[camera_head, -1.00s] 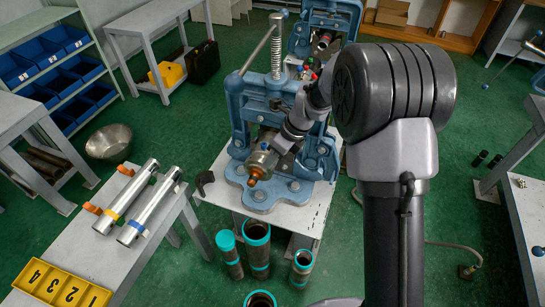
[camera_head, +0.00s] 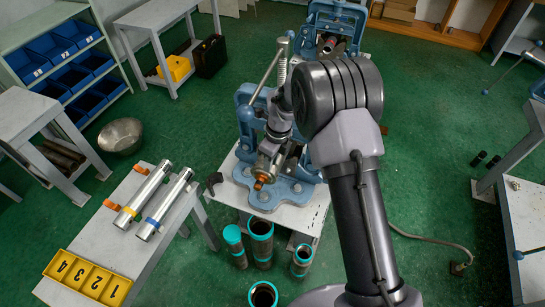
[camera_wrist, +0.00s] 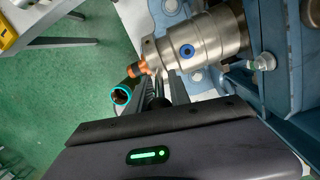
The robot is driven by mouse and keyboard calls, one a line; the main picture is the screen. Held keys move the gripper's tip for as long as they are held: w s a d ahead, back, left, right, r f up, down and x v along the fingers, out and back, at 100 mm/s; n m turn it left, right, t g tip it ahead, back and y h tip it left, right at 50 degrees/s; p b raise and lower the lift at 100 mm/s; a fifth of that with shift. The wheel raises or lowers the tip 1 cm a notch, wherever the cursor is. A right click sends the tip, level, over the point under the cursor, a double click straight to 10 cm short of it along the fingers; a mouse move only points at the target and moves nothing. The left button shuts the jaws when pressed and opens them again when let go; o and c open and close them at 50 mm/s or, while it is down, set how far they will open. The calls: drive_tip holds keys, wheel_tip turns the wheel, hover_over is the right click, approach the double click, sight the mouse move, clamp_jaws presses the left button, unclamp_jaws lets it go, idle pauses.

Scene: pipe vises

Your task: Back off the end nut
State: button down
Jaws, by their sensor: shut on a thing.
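A silver cylindrical fitting (camera_wrist: 205,42) with a blue-ringed port lies in the blue vise (camera_head: 305,165). It also shows in the head view (camera_head: 268,164). Its narrower end piece, which looks like the end nut (camera_wrist: 150,52), faces left in the wrist view. An orange-brown tip (camera_wrist: 137,69) sticks out beyond it and also shows in the head view (camera_head: 260,182). My gripper (camera_wrist: 162,80) is shut at this end, on what looks like the end nut. The exact finger contact is hard to see. In the head view my arm hides much of the vise.
Several teal-rimmed pipes (camera_head: 261,240) stand on the floor in front of the vise table (camera_head: 240,197). Two silver cylinders (camera_head: 165,204) and a yellow numbered tray (camera_head: 88,278) are on the left bench. A second vise (camera_head: 338,20) stands behind.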

drive_tip(key=c, duration=1.5)
unclamp_jaws()
